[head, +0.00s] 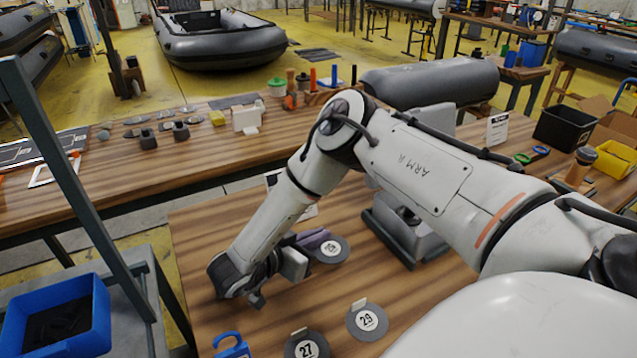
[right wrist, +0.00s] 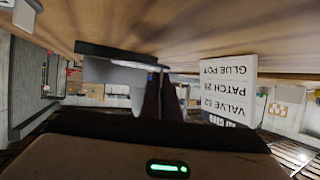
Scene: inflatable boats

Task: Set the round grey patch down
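The round grey patch (head: 333,250), with a white numbered centre, is close over or on the near wooden table; I cannot tell if it touches. In the right wrist view, which looks upside down, it shows edge-on as a dark disc (right wrist: 105,52). My right gripper (head: 312,240) lies almost level at its left side. Its dark fingers (right wrist: 162,98) are close together at the disc's edge and seem shut on its tab; the contact is partly hidden. My left gripper is not in view.
Patch 29 (head: 367,321) and patch 27 (head: 306,346) lie nearer on the table (head: 200,230). A blue object (head: 231,346) is at the front edge. A blue bin (head: 60,320) is left.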

